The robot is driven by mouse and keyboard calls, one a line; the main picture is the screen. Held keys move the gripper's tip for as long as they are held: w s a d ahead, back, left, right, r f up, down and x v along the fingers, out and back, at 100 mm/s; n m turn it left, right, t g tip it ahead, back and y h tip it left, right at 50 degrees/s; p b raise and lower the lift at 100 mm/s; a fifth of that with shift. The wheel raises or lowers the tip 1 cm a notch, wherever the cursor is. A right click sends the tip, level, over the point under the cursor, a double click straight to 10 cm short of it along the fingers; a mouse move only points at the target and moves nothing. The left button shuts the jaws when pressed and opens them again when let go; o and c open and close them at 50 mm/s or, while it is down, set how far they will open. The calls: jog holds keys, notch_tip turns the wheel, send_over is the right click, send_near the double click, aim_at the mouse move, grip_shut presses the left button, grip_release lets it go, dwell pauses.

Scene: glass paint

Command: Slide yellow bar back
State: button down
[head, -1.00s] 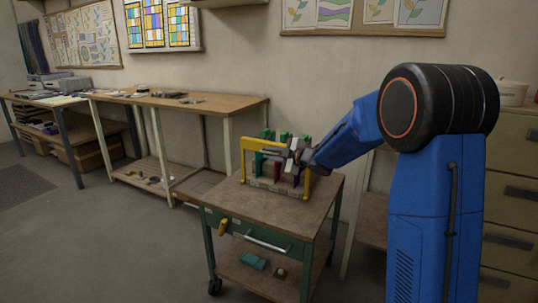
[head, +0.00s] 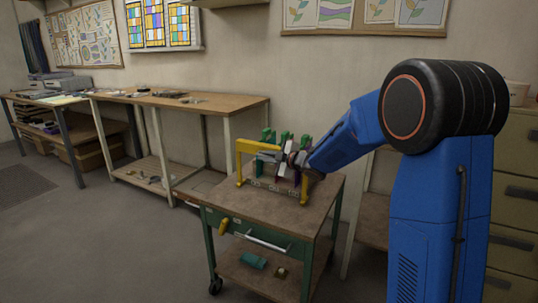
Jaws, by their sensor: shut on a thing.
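The yellow bar (head: 258,146) is an arch-shaped frame with two upright legs. It stands at the front of a small rack (head: 265,183) on top of the wheeled cart. Green clamps (head: 284,138) and coloured upright pieces show behind the bar. My gripper (head: 290,158) reaches in from the right and is closed at the right part of the bar's crosspiece. The fingertips are small here and partly blend with the rack behind. The arm hides some of the rack's right side.
The cart top (head: 250,204) is bare in front of the rack. A green drawer with a pale handle (head: 264,240) sits below it. A long workbench (head: 180,101) stands behind on the left. Drawer cabinets (head: 512,215) stand at the right.

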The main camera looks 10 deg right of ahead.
jog(key=shift+s+a+f, duration=0.1)
jog(key=shift+s+a, duration=0.7)
jog(key=shift+s, duration=0.2)
jog(key=c, duration=2.1)
grip_release()
jog(key=shift+s+a, duration=0.1)
jog(key=v, duration=1.7)
jog(key=shift+s, duration=0.2)
